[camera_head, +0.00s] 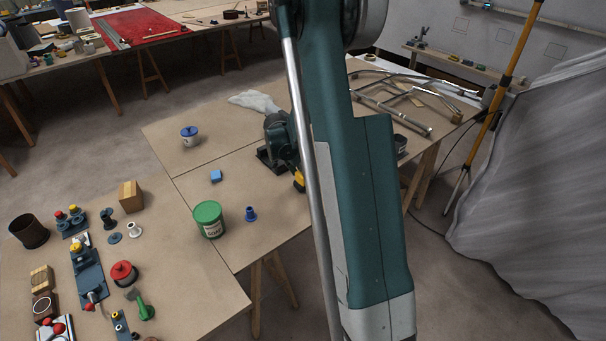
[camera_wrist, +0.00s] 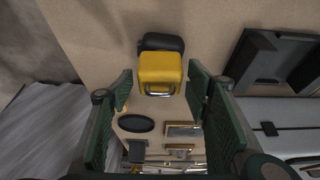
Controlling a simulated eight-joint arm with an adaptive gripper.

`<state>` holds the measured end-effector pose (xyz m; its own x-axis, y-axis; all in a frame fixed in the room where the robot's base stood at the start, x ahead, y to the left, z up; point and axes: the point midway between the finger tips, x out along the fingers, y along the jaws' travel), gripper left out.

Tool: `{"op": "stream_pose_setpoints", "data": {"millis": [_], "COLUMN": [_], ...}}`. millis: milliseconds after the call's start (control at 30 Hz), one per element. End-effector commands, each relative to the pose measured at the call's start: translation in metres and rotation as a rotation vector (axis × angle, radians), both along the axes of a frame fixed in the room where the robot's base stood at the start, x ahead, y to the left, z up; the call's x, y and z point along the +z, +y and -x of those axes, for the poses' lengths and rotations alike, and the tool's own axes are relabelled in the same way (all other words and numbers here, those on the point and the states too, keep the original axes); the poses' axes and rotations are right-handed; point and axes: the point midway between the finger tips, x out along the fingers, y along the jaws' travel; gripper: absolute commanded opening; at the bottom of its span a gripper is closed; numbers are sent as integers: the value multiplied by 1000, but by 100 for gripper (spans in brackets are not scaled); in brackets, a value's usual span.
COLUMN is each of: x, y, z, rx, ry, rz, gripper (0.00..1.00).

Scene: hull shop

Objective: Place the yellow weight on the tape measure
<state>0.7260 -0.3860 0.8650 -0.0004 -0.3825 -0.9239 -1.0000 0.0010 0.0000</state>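A yellow block with rounded edges (camera_wrist: 160,68) shows in the wrist view, with a silvery strip on its near edge and a dark rounded part behind it. In the head view it appears as a small yellow and dark thing (camera_head: 299,183) at the arm's left edge. I cannot tell whether it is the weight, the tape measure or both together. My gripper (camera_wrist: 160,84) is open, its green pads to either side of the yellow block with gaps between. In the head view my arm hides most of the gripper.
A black bracket-like object (camera_wrist: 268,58) lies right of the gripper. On the workbench, a green-lidded tub (camera_head: 209,220), a blue spool (camera_head: 250,214) and a blue block (camera_head: 216,176) stand left of the arm. The left bench is crowded; bent metal frames (camera_head: 405,95) lie at the back.

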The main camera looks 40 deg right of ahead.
Motion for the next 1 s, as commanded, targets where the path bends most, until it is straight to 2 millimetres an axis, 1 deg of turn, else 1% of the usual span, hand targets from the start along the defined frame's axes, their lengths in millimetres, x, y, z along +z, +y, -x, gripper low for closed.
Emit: {"op": "stream_pose_setpoints", "data": {"millis": [367,567,767,1000], "x": [1,7,24,55], "y": [0,1,9,21], "z": [0,0,0,0], "rx": [0,0,1,1], "ry": [0,0,0,0], "rz": [0,0,0,0], "gripper": [50,50,50,50]}}
